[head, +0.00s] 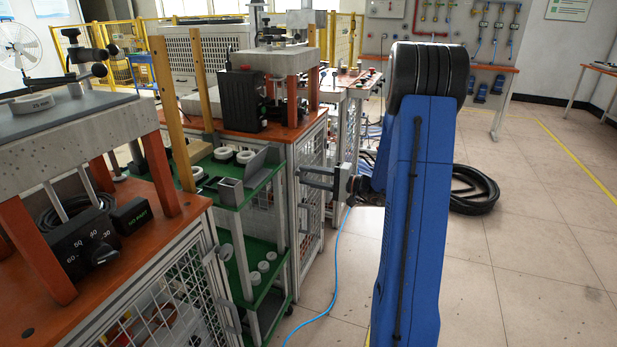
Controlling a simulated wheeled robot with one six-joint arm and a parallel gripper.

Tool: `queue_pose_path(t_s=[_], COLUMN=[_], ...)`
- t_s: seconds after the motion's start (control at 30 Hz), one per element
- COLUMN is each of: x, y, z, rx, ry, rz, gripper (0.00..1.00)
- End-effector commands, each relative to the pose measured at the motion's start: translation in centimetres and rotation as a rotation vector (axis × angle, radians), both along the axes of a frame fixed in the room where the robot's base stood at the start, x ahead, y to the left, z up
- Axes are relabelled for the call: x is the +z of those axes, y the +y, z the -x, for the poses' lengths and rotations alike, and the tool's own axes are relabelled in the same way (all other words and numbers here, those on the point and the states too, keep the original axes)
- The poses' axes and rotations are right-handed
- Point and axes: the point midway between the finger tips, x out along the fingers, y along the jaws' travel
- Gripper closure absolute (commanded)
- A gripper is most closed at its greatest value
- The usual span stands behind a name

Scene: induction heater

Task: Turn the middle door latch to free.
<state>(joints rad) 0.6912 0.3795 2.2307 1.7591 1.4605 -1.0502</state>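The middle cabinet's mesh door (311,229) stands under the orange top, facing the aisle, and looks closed. My gripper (299,177) is at the upper part of this door, its fingers pointing left toward the door's near edge. The two fingers show one above the other with a gap between them, so it looks open. A small pale part (304,205) on the door edge just below the fingers may be the latch; its turn position is too small to tell. I cannot tell whether the fingers touch the door. My blue arm hides the floor behind it.
The near cabinet with a mesh door (178,298) and grey handle (222,292) stands at lower left. A green shelf cart (232,193) holding white rings sits between the cabinets. A blue cable (335,290) lies on the floor; black hose (478,190) is coiled behind my arm. Floor at right is clear.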

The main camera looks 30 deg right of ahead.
Motion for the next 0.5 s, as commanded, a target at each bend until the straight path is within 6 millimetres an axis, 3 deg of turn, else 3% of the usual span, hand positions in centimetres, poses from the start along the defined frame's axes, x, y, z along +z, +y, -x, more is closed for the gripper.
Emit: queue_pose_path(t_s=[0.5], x=[-0.10], y=[-0.01], z=[0.01], rx=[0.001], ry=[0.124], rz=[-0.158], gripper=[0.90])
